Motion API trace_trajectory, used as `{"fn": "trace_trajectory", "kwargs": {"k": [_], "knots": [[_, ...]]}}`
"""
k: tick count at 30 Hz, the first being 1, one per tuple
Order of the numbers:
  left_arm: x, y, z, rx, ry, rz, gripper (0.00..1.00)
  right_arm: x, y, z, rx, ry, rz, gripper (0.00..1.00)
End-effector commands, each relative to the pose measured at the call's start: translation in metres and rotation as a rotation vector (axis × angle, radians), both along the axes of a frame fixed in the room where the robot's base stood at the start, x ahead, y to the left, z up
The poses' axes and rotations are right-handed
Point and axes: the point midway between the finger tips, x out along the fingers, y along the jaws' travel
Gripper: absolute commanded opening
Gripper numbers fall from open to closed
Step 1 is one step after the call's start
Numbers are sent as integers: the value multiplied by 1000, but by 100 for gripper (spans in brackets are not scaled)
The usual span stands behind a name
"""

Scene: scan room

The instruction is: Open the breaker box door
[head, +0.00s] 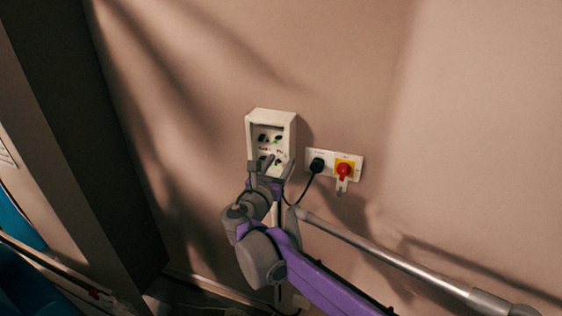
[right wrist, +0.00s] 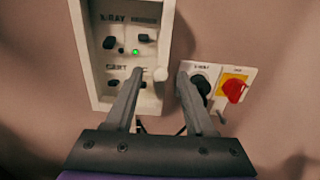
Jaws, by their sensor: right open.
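The breaker box (head: 287,120) is a white box mounted on the wall. In the right wrist view the box (right wrist: 97,80) shows an X-RAY label, dark switches and a small green light on its front. I cannot make out a separate door panel. My right gripper (head: 274,168) is open at the box's lower part. My left gripper is not in view.
A white wall plate (head: 318,154) right of the box holds a black plug (head: 317,165) with a cable and a red rotary switch (head: 344,170) on yellow. A metal rail (head: 400,260) runs along the wall below right. A dark cabinet (head: 75,130) stands left. The wall above is clear.

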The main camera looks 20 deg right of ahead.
Motion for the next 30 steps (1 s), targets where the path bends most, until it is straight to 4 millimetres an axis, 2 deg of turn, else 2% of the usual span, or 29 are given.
{"fn": "trace_trajectory", "kwargs": {"k": [4,13,22,30], "knots": [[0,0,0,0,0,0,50,8,-6,0,0,0,-1,54],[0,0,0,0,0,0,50,9,-7,0,0,0,0,53],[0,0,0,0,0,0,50,9,-6,0,0,0,0,0],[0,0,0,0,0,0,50,9,-6,0,0,0,0,0]]}}
